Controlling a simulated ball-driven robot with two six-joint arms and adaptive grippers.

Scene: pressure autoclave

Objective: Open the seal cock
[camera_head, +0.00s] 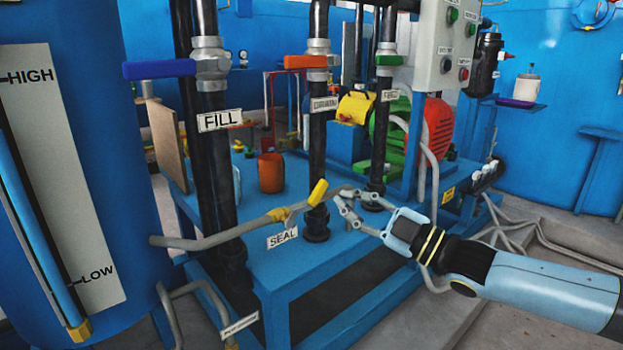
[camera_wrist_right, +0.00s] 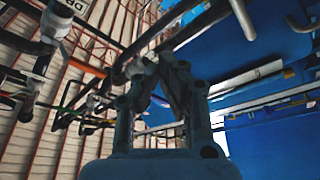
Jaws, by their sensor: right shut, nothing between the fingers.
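The seal cock's yellow handle (camera_head: 318,193) slants up to the right from its brass body on the grey pipe (camera_head: 205,242). The SEAL label (camera_head: 282,237) is just below it. My right gripper (camera_head: 337,192) comes in from the right, with its fingers shut and empty. In the picture its tips are just right of the yellow handle; I cannot tell whether they touch it. In the right wrist view my gripper's fingers (camera_wrist_right: 158,68) meet at the tips, and I cannot make out the yellow handle there. My left gripper is not in view.
Black vertical pipes carry a blue FILL handle (camera_head: 160,69), an orange handle (camera_head: 305,62) and a green handle (camera_head: 389,60). A tank with a level gauge (camera_head: 75,190) stands at left. An orange cup (camera_head: 271,172) sits on the blue bench (camera_head: 270,275). A control box (camera_head: 443,45) hangs upper right.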

